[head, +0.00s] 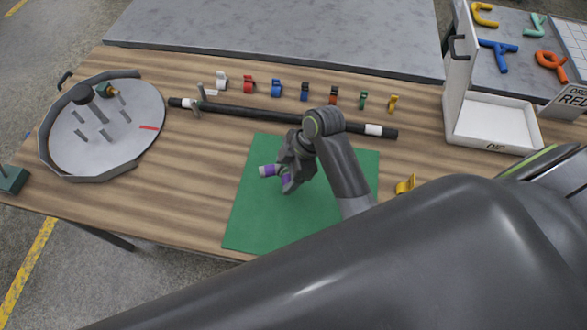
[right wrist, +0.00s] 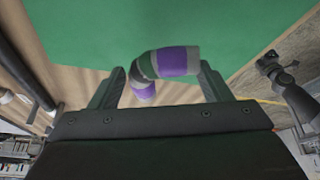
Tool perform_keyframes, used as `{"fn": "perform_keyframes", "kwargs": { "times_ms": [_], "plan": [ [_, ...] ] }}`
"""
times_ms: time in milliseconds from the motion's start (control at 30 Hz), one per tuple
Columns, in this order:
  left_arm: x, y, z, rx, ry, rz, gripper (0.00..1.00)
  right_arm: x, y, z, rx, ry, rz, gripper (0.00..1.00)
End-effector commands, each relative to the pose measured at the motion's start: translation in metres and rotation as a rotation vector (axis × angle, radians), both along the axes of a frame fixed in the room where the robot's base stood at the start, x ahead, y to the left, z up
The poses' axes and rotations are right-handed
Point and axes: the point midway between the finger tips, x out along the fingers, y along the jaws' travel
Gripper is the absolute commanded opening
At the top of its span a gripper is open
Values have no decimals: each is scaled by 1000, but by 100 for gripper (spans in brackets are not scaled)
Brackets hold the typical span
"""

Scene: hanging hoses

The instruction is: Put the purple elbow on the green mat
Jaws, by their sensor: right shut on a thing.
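The purple elbow (head: 268,171), a bent grey pipe piece with purple bands and pale ends, is in my right gripper (head: 287,176). In the right wrist view the elbow (right wrist: 168,62) sits between the two fingers (right wrist: 160,88), which are shut on it. The green mat (head: 258,215) lies flat on the table under the gripper. The elbow is over the mat; its exact height above it is hard to tell. My left gripper is outside the head view; a dark jointed part at the right of the right wrist view (right wrist: 280,75) looks like it, its jaws unclear.
A black bar (head: 240,110) with white bands lies behind the mat, with several coloured clips behind it. A round tray (head: 80,165) with pegs stands left. A white bin (head: 490,122) stands right. A yellow clip (head: 405,185) lies right of the mat. The mat's left and front areas are clear.

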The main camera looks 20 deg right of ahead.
Motion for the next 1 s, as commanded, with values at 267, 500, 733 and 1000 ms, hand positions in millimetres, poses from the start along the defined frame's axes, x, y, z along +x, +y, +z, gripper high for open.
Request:
{"fn": "perform_keyframes", "kwargs": {
  "times_ms": [267,500,733,1000],
  "plan": [
    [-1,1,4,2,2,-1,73,-1,0,-31,-1,2,0,49],
    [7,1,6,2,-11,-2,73,0,0,-57,0,-1,0,49],
    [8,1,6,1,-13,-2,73,0,0,-57,0,-2,0,49],
    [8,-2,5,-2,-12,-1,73,0,0,-59,0,-2,0,90]
  ]
}}
